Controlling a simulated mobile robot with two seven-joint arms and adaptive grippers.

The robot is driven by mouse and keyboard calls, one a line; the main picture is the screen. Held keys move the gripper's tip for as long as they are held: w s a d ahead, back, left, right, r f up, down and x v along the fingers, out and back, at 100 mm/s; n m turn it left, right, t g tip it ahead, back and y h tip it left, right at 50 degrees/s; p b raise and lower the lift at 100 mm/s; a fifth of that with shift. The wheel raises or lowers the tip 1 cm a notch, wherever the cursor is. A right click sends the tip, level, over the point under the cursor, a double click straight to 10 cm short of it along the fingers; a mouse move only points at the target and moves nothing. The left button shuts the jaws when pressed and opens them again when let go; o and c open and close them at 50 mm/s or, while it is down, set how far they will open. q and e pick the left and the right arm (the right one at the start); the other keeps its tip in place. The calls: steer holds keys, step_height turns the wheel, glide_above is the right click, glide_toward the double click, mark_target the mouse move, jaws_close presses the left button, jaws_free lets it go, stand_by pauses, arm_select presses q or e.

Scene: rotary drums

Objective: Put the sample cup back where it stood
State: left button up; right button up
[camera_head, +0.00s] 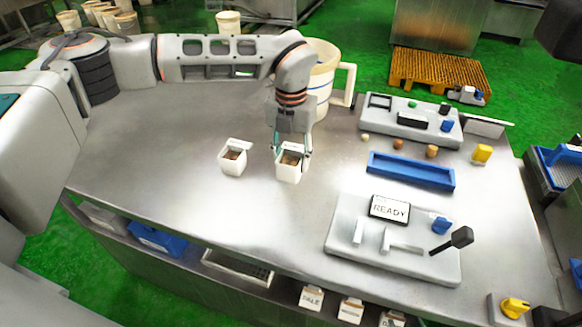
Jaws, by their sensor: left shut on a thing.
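A white square sample cup (288,174) with brown grainy contents is on or just above the steel table near its middle; I cannot tell whether its base touches. My left gripper (291,147) comes down from above and is shut on this cup at its rim. A second similar white cup (232,160) with brown contents stands just to the left, a small gap apart. My right gripper is not in view.
A large white jug (322,80) stands behind my left gripper. To the right are a grey panel (375,125), a blue tray (410,172), several small knobs and a console with a READY sign (389,208). The table's left and front-left surface is clear.

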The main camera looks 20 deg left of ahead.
arm_select(q)
steer(key=shift+f, duration=1.7)
steer(key=shift+f, duration=0.15)
steer(key=o, duration=1.3)
step_height(320, 180, up, 12)
steer(key=shift+r+b, duration=0.2)
steer(key=shift+b, duration=0.1)
